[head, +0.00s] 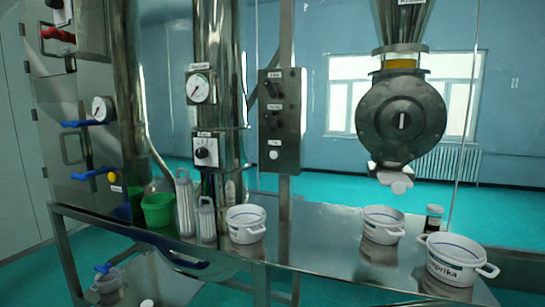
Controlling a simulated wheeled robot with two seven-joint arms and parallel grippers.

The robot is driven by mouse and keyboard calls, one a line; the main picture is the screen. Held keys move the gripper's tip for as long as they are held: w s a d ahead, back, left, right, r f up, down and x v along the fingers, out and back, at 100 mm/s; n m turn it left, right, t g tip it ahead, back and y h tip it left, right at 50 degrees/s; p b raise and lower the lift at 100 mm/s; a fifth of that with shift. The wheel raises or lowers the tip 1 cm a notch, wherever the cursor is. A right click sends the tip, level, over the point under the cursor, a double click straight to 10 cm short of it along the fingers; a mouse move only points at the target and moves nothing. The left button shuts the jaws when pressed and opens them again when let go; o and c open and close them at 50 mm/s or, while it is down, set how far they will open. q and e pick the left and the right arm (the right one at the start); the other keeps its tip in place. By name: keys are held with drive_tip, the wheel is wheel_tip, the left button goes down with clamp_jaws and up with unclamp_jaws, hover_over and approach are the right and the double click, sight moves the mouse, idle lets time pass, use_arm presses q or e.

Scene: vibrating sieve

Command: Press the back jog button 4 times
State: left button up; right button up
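A dark control box (281,120) is fixed to the upright post in the middle of the head view. It carries two black knobs or switches, an upper one (272,89) and a lower one (273,121), and a round white button (273,155) near the bottom. The small labels beside them are too small to read, so I cannot tell which is the back jog button. Neither of my grippers is in view, and nothing touches the box.
A steel table (320,235) runs below the box. A round metal valve housing (401,121) hangs at the right. The space before the box looks clear.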

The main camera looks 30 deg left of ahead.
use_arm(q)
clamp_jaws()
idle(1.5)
